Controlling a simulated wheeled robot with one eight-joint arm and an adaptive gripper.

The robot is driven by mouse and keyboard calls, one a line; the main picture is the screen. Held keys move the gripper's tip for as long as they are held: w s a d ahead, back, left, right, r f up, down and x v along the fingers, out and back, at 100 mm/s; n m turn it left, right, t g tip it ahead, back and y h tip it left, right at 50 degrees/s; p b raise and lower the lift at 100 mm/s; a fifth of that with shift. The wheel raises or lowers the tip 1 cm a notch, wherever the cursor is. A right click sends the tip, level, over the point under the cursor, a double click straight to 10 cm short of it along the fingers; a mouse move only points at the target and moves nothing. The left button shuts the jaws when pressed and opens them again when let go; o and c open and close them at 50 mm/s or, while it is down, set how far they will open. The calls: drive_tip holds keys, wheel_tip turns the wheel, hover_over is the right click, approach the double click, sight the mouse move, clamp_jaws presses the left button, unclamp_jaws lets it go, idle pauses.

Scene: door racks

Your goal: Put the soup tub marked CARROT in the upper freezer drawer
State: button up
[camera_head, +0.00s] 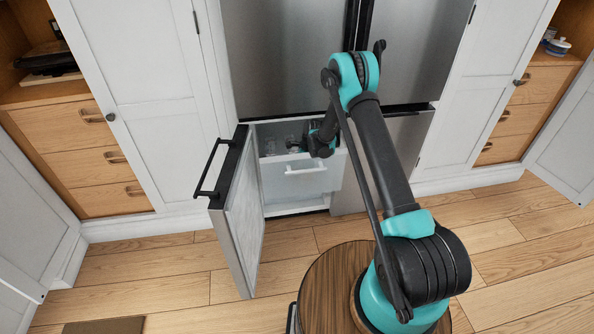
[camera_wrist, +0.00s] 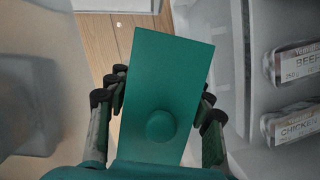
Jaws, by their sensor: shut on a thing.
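My gripper (camera_head: 318,146) is at the upper freezer drawer (camera_head: 306,180), which has a white front with a handle. In the wrist view my gripper's fingers (camera_wrist: 160,100) are shut on a flat green block (camera_wrist: 172,75) with a round knob-like spot. The block is tilted slightly. No label shows on it, so I cannot read whether it is marked CARROT. Two labelled packs, BEEF (camera_wrist: 295,62) and CHICKEN (camera_wrist: 292,122), are at the right of the wrist view. In the head view my arm hides part of the drawer's inside and what I hold.
The freezer door (camera_head: 240,215) stands open at the left of the drawer, with a black handle. A closed steel door (camera_head: 388,165) is at the right. Wooden floor (camera_head: 170,275) is clear in front. White cabinet doors stand open at both picture edges.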

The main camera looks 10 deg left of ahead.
drive_tip(key=shift+f, duration=0.4)
drive_tip(key=shift+f, duration=0.2)
drive_tip(key=o, duration=1.1)
drive_tip(key=v, duration=1.3)
drive_tip(key=shift+a+r, duration=0.15)
